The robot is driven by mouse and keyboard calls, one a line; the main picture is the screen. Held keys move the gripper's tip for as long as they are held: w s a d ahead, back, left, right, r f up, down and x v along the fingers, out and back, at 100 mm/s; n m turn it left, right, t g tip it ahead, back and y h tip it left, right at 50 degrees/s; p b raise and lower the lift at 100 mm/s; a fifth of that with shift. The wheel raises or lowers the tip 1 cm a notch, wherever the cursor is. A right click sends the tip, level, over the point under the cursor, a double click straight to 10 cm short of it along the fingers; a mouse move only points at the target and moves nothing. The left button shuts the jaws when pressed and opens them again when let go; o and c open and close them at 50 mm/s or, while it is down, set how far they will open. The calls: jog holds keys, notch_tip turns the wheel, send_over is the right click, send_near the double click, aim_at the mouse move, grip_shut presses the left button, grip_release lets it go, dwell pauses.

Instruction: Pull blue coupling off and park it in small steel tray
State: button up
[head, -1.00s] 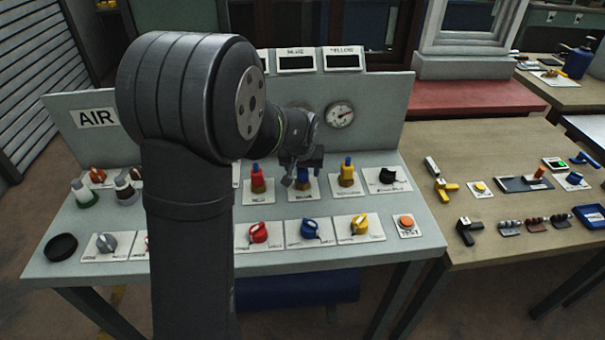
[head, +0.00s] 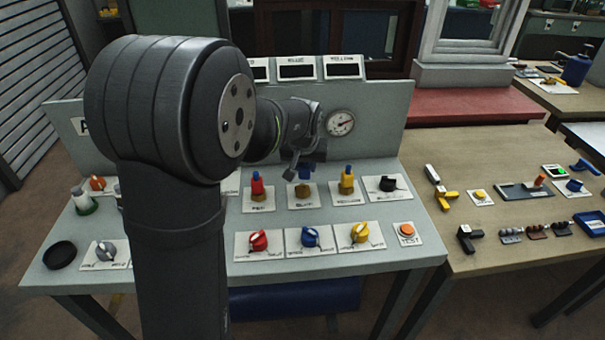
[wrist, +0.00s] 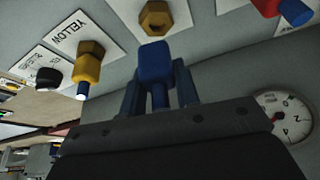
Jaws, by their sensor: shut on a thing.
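The blue coupling (wrist: 155,62) is between the two fingers of my gripper (wrist: 160,90) in the wrist view. My gripper is shut on it. The brass hex fitting (wrist: 156,18) at the blue station shows bare, with a gap between it and the coupling. In the head view my gripper (head: 306,166) is over the blue station, and the coupling (head: 305,174) shows just below it, partly hidden. I cannot pick out a small steel tray for certain.
The red coupling (head: 257,184) and yellow coupling (head: 346,182) stand on either side. A gauge (head: 340,123) is on the panel behind. A black round dish (head: 62,254) is at the bench's left. A blue tray (head: 590,222) and several tools lie on the right table.

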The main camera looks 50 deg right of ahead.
jog(key=s+r, duration=0.6)
jog(key=s, duration=0.5)
jog(key=shift+a+r, duration=0.15)
jog(key=shift+a, duration=0.2)
jog(key=shift+w, duration=0.1)
jog(key=w+a, duration=0.9)
jog(key=w, duration=0.4)
jog(key=w+a, duration=0.9)
jog(key=w, duration=0.5)
jog(key=shift+w+a, duration=0.25)
jog(key=shift+a, duration=0.05)
jog(key=shift+f+n+t+y, duration=0.15)
jog(key=shift+f+n, duration=0.4)
jog(key=shift+f, duration=2.4)
jog(key=shift+f+n+t+y, duration=0.15)
jog(key=shift+f+n, duration=0.4)
jog(key=shift+f, duration=2.4)
jog(key=shift+f, duration=0.45)
